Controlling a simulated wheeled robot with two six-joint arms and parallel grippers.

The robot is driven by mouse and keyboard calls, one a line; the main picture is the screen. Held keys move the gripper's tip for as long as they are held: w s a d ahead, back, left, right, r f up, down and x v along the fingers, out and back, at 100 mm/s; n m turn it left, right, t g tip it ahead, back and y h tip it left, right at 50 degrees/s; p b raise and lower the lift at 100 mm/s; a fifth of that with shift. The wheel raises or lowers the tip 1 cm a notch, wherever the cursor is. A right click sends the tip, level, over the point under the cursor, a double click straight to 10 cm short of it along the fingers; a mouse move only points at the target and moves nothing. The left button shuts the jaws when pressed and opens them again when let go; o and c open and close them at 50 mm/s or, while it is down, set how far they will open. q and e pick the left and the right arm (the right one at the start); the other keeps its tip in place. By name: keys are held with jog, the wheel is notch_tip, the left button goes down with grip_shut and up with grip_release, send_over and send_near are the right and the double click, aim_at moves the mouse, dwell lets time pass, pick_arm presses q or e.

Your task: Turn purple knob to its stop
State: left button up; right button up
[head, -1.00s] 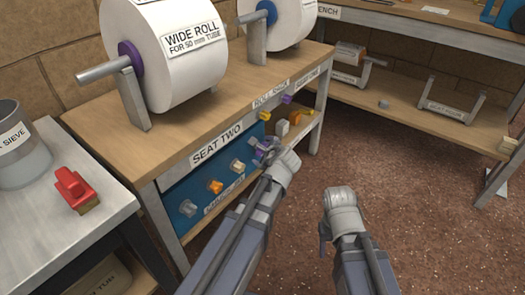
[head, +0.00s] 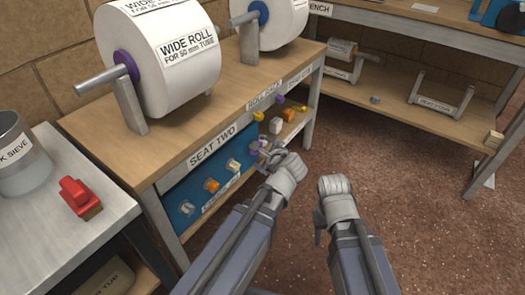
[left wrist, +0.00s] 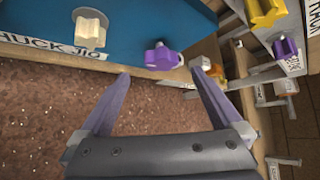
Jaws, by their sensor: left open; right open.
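A lobed purple knob (head: 254,147) sits at the right end of a blue panel (head: 180,190), below the bench edge. In the left wrist view, the knob (left wrist: 162,57) shows whole, ahead of my left gripper and centred between its fingertips. My left gripper (left wrist: 160,74) is open and empty, its fingers apart from the knob. In the head view, my left gripper (head: 267,147) is just right of the knob and partly hides that area. A second, smaller purple knob (head: 279,100) is on the bench's front edge. My right gripper (head: 318,236) is open over the floor.
Other knobs on the panel are white (head: 234,164), orange (head: 211,185) and grey (head: 187,207). A yellow knob (head: 258,115) is on the bench edge. Paper rolls (head: 165,60) stand on the bench. A red-handled tool (head: 78,195) lies on the left table. The floor (head: 420,190) is clear.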

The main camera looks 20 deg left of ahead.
aim_at(258, 156)
pick_arm(q)
jog(key=w+a+f+m+g, duration=0.1)
jog(key=w+a+f+g, duration=0.1)
jog(key=w+g, duration=0.1)
jog(key=w+a+f+m+g, duration=0.1)
jog(key=w+f, duration=0.1)
jog(key=shift+w+a+m+y, duration=0.25)
jog(key=shift+m+y, duration=0.05)
jog(key=shift+y, duration=0.1)
jog(key=shift+w+a+f+b, duration=0.15)
jog(key=shift+a+b, duration=0.1)
jog(key=shift+b, duration=0.1)
dwell(0.3)
jog(key=c, duration=1.3)
